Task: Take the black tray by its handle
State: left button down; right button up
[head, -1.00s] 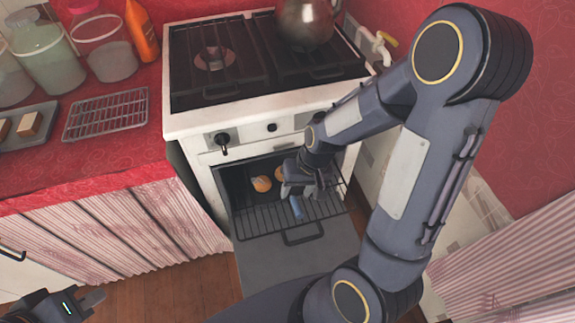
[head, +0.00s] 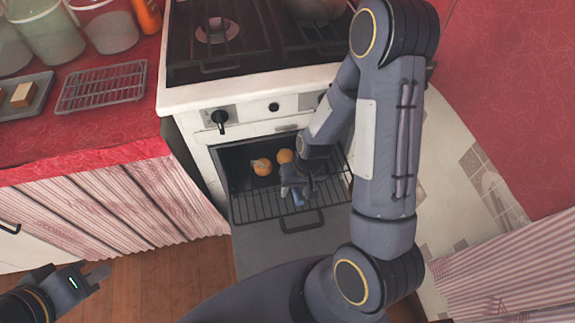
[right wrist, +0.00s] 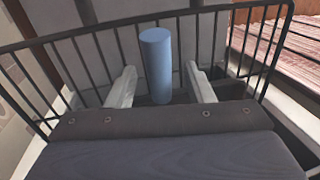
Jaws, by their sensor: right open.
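A blue cylindrical handle (head: 298,198) shows below my right gripper (head: 292,188), over the wire rack in the open oven. In the right wrist view the blue handle (right wrist: 157,62) lies between the two pale, spread fingers of the right gripper (right wrist: 161,72), with gaps on both sides. The right gripper is open and not closed on it. The black tray's body cannot be made out clearly; the gripper and the dark oven hide it. My left gripper (head: 94,277) is at the lower left, away from the oven; its finger gap is unclear.
Two orange-brown buns (head: 262,167) lie in the oven behind the right gripper. The wire rack (head: 262,208) reaches over the lowered oven door (head: 265,250). The stove top (head: 245,45) is above. A cooling rack (head: 102,87) lies on the red counter at left.

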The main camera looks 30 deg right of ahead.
jog(key=shift+c, duration=0.2)
grip_shut()
jog(key=shift+r, duration=0.1)
